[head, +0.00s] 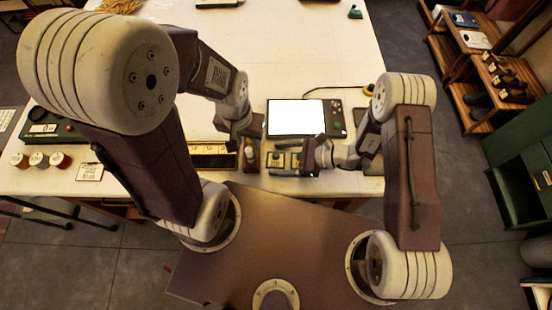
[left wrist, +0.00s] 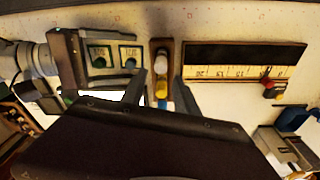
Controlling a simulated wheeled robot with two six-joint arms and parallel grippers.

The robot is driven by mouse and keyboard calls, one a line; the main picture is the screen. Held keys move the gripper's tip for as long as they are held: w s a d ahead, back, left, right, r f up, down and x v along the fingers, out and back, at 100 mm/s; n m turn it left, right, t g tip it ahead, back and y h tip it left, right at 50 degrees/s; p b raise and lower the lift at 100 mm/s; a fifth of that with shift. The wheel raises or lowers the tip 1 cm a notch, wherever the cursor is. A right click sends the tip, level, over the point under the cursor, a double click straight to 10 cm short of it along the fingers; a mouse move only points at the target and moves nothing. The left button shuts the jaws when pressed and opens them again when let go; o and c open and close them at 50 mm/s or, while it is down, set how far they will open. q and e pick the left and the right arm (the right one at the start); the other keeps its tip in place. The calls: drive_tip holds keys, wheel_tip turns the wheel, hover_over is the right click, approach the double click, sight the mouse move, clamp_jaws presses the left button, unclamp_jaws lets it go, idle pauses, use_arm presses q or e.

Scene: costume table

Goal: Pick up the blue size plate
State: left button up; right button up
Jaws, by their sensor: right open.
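Two small plates with dark blue-green faces and pale markings, a left one (left wrist: 99,55) and a right one (left wrist: 130,55), lie side by side in the left wrist view. They also show as a small pair (head: 286,159) in the head view. I cannot tell for sure which is the blue size plate. My right gripper (head: 314,158) is open beside the pair; its dark fingers also show at the left of the wrist view. My left gripper (left wrist: 160,92) is open, its fingers apart over a narrow holder with white, blue and yellow parts (left wrist: 161,75); it seems empty.
A white-screened tablet (head: 296,117) lies behind the plates. A ruler tray (left wrist: 240,65) lies beside the narrow holder. Several small jars (head: 40,160) and a green device (head: 48,125) stand at the left. The white table (head: 300,50) is mostly clear at the back.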

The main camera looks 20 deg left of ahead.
sight(282, 161)
use_arm(q)
drive_tip(key=shift+a, duration=0.1)
use_arm(e)
drive_tip(key=shift+a, duration=0.15)
drive_tip(key=c, duration=1.4)
